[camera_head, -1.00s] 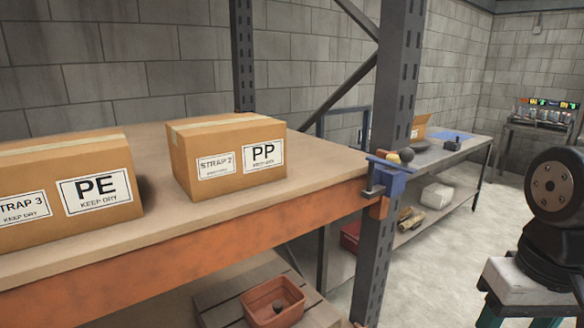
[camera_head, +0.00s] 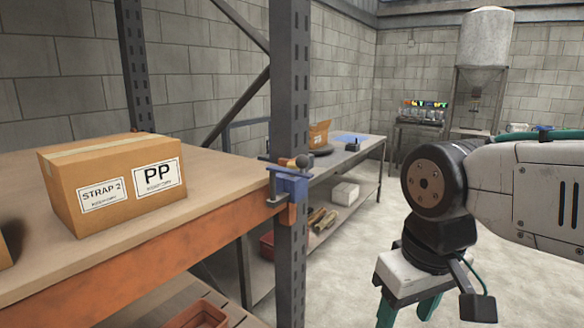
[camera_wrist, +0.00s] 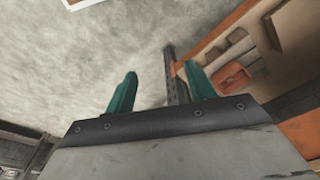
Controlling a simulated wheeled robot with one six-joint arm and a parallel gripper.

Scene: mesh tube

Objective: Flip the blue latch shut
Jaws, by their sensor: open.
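A blue fitting (camera_head: 290,183) with a dark round knob (camera_head: 303,162) is mounted on the grey rack post at the end of the shelf, in the head view. It looks like the latch, but its exact position, open or shut, is too small to tell. My gripper (camera_head: 408,308) is at the lower right of the head view, pointing down, well apart from the blue fitting. Its teal fingers also show in the wrist view (camera_wrist: 160,80), spread with nothing between them. The blue fitting cannot be made out in the wrist view.
A cardboard box (camera_head: 110,185) marked PP stands on the orange-edged shelf (camera_head: 150,250). The grey post (camera_head: 290,90) rises at its end. A workbench (camera_head: 345,160) with a small open box stands behind. The concrete floor (camera_head: 350,260) between post and arm is clear.

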